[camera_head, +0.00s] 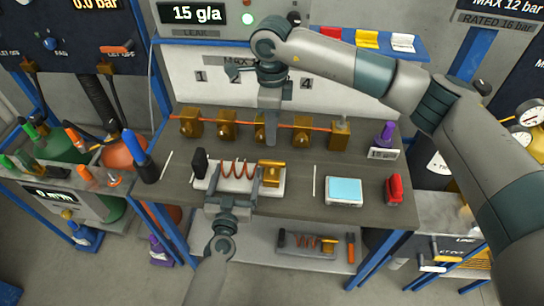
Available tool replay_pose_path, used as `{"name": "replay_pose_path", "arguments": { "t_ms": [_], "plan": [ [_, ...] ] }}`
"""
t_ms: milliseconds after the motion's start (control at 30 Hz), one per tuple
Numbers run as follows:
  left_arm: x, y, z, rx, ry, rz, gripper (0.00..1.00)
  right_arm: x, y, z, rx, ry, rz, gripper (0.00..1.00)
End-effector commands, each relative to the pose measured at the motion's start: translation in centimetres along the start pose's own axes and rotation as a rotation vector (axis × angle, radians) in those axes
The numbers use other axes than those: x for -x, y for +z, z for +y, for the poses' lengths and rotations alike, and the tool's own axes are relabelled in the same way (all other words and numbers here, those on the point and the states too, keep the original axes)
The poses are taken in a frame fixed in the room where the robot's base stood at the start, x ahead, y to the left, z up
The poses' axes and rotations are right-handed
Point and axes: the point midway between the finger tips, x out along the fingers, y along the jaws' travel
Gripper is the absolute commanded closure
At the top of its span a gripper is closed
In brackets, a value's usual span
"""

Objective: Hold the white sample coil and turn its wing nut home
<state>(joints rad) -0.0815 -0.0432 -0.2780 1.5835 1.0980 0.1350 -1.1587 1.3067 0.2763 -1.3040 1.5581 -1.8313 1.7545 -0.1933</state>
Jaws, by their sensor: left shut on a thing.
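The white sample coil (209,184) sits on the grey bench, with copper turns on a white base and a brass block (271,172) at its right end. My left gripper (233,186) reaches in from the front and is shut on the coil's front side. My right gripper (271,138) points down from above, behind the coil at the copper pipe with brass fittings (228,124). Its fingers look edge-on, so I cannot tell whether they are open or shut. I cannot make out the wing nut clearly; parts of the coil and pipe are behind the grippers.
A light-blue pad (345,190), a red tool (394,188) and a purple-topped item (384,136) occupy the bench's right side. A dark blue-topped bottle (142,160) stands at the left edge. Another coil (310,243) lies on the lower shelf.

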Motion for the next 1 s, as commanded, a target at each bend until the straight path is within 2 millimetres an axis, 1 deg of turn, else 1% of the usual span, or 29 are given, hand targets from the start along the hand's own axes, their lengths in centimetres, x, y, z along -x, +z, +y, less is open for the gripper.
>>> {"name": "replay_pose_path", "arguments": {
  "t_ms": [167,267,500,700,833,1000],
  "plan": [
    [0.0,0.0,0.0,0.001,0.0,0.0,0.45,-1.6,-0.1,0.0,-0.001,0.002,0.002,0.67],
    [0.0,0.0,0.0,0.001,0.0,0.0,0.45,-3.0,-0.1,0.1,-0.001,0.003,0.001,0.67],
    [0.0,0.0,0.0,0.001,0.0,0.0,0.45,-7.0,0.0,0.1,0.0,0.003,0.001,0.67],
    [0.0,0.0,0.0,0.001,0.0,0.0,0.45,-9.8,0.0,0.1,-0.001,0.002,0.001,0.67],
    [0.0,0.0,0.0,0.001,0.0,0.0,0.45,-11.0,0.0,0.0,0.0,0.001,0.0,0.67],
    [0.0,0.0,0.0,0.001,0.0,0.0,0.45,-11.6,0.0,0.0,0.0,0.0,0.0,0.67]
  ]
}}
